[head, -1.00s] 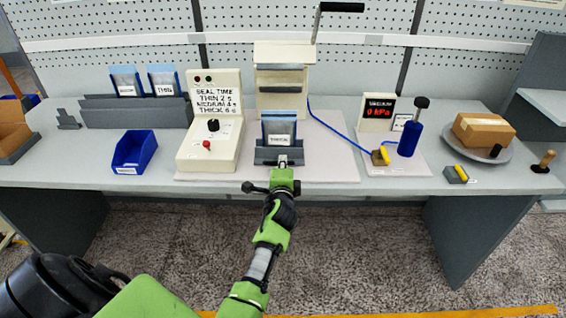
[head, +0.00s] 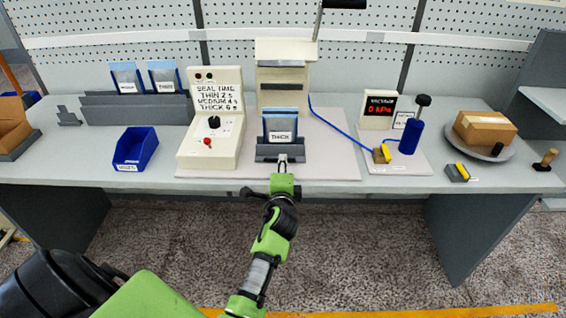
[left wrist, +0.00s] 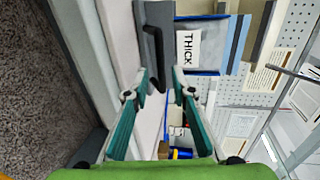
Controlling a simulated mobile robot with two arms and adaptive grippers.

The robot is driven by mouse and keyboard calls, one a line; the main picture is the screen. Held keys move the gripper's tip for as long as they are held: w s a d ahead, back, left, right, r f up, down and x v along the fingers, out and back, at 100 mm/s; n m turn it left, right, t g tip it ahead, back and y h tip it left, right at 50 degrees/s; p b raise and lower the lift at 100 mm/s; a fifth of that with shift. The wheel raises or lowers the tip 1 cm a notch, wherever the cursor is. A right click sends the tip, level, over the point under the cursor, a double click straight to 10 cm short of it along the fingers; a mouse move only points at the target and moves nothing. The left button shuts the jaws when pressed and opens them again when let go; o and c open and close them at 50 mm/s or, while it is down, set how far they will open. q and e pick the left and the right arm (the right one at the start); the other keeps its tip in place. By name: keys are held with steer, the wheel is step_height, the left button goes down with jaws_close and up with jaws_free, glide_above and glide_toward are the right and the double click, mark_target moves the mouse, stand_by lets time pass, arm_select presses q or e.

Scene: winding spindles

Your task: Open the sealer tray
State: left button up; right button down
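The dark grey sealer tray (head: 268,152) sits on the light base plate in front of the cream sealer (head: 282,75). A pouch (head: 281,127) labelled THICK stands in it. My left gripper (head: 283,160) is at the tray's front in the head view. In the left wrist view its two green fingers (left wrist: 160,78) are apart. The tray's dark handle (left wrist: 156,50) lies just ahead of the fingertips, close to the upper-left finger; I cannot tell whether they touch. The tray also shows there beside the pouch (left wrist: 186,50). My right gripper is not in view.
A control box (head: 211,130) with a seal-time sign stands left of the tray. A blue bin (head: 135,150) is farther left. A vacuum display (head: 379,110), a blue cylinder (head: 410,136) and a cardboard box (head: 484,128) stand to the right. The front bench edge is close under my gripper.

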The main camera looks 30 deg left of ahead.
arm_select(q)
steer(key=v, duration=0.4)
steer(key=shift+f, duration=0.1)
stand_by(0.3)
